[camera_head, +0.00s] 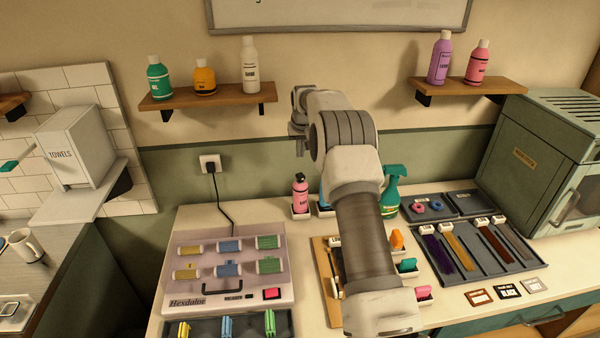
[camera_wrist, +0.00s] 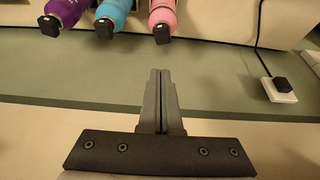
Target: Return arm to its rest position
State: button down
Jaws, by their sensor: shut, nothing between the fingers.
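My arm reaches up over the counter from the front, in the middle of the head view. My gripper (camera_head: 298,145) is at its far end, raised in front of the wall above the pink bottle (camera_head: 300,193). In the wrist view the two fingers of my gripper (camera_wrist: 166,76) are together with nothing between them. My arm hides part of the counter and most of a blue bottle (camera_head: 323,197).
A roller case (camera_head: 280,292) stands left of my arm. A green spray bottle (camera_head: 391,190) and a dark brush tray (camera_head: 512,262) are at right. Shelves (camera_head: 207,97) (camera_head: 470,90) hold bottles at both sides. A wall plug (camera_wrist: 281,87) shows in the wrist view. The air around my gripper looks clear.

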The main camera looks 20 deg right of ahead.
dwell(0.3)
jog(key=s+a+r+n+b, duration=0.1)
jog(key=s+a+r, duration=0.4)
jog(key=s+r, duration=0.5)
jog(key=s+a+r, duration=0.5)
jog(key=s+r, duration=0.5)
jog(key=s+a+f, duration=0.2)
jog(key=s, duration=1.3)
jog(key=s+a+f+n+t+b, duration=0.1)
jog(key=s+a+f, duration=0.2)
jog(key=s, duration=1.2)
jog(key=shift+s+f+y+b, duration=0.2)
jog(key=shift+y+b, duration=0.1)
jog(key=shift+y, duration=0.1)
